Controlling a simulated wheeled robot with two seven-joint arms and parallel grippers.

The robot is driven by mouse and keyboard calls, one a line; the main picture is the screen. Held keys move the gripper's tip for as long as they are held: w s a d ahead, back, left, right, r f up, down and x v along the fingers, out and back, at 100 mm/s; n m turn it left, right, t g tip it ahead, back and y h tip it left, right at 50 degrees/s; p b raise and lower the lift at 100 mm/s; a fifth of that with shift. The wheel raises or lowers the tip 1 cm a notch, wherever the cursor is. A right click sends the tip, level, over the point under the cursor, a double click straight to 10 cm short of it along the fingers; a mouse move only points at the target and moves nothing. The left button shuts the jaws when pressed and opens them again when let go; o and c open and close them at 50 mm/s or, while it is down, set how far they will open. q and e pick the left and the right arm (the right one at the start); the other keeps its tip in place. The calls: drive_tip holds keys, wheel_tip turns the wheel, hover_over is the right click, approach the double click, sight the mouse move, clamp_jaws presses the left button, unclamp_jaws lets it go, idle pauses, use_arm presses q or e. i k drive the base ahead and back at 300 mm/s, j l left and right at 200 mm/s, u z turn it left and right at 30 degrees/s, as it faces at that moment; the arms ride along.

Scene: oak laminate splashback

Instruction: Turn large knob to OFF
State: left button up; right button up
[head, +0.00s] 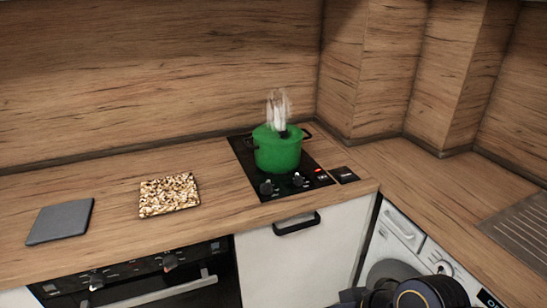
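Several knobs show, and I cannot tell which one is the large knob. The hob (240,153) has a left knob (266,187) and a right knob (298,180) on its front edge, both dark. The oven panel has a left knob (97,281) and a right knob (170,260). The washing machine has a knob (443,268) on its white front, partly hidden by a dark rounded part, probably my arm. Lettering like "OFF" (493,303) is cut by the bottom right corner. I see no gripper fingers.
A green pot (278,154) stands on the hob with steam above it, and a small red light (318,171) glows beside it. A speckled board (169,195) and a grey slab (60,222) lie on the worktop. The right worktop (420,185) is clear up to the ribbed drainer (522,226).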

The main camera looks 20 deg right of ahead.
sight(266, 188)
drive_tip(key=i+l+u, duration=0.45)
drive_tip(key=i+l, duration=0.25)
